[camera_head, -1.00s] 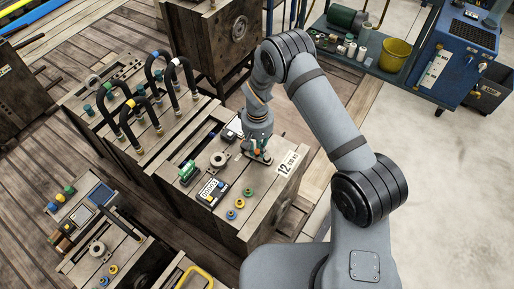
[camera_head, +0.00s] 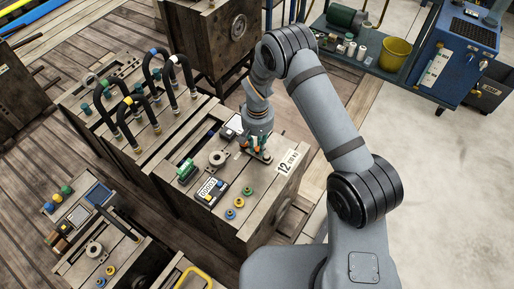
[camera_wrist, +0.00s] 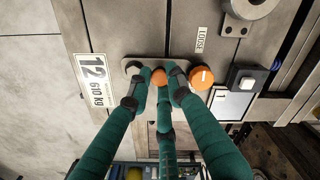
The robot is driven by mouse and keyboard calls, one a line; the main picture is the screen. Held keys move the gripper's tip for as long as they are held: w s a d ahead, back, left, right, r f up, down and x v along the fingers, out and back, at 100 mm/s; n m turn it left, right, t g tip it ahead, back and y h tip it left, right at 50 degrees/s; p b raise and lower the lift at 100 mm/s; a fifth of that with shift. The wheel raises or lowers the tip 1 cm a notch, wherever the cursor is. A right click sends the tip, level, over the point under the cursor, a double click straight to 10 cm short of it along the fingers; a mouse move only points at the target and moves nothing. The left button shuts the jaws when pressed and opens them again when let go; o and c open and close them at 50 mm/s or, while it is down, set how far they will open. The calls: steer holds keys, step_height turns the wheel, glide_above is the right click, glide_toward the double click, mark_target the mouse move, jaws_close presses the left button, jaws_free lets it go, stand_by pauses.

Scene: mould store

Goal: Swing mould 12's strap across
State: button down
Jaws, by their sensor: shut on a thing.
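Mould 12 (camera_head: 240,215) is a wooden-looking block with a white "12 610 KG" label (camera_wrist: 92,80). Its strap (camera_wrist: 150,63) is a short flat grey bar on the top face, with a dark bolt at its left end in the wrist view. My gripper (camera_wrist: 157,76), with green fingers and dark tips, is shut on an orange knob (camera_wrist: 158,77) at the strap. A second orange knob (camera_wrist: 202,77) with a white mark is just right of the fingers. A "LOOSE" label (camera_wrist: 201,39) lies above it. In the head view my gripper (camera_head: 257,148) partly hides the strap.
A dark box with a white button (camera_wrist: 246,82) and a pale panel (camera_wrist: 230,104) are close on the right in the wrist view. A round metal ring (camera_head: 217,158), a counter (camera_head: 211,191) and coloured knobs share the top. Black hoses (camera_head: 150,85) arch behind.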

mark_target(258, 148)
steer(key=c, duration=1.7)
jaws_free()
steer(key=shift+o, duration=0.6)
step_height(258, 148, up, 12)
step_height(258, 148, down, 12)
steer(key=shift+f, duration=0.1)
steer(key=shift+r+p, duration=0.25)
steer(key=shift+p, duration=0.35)
steer(key=shift+s+a+f+n+p, duration=0.2)
steer(key=shift+n+p, duration=0.1)
steer(key=shift+n, duration=0.4)
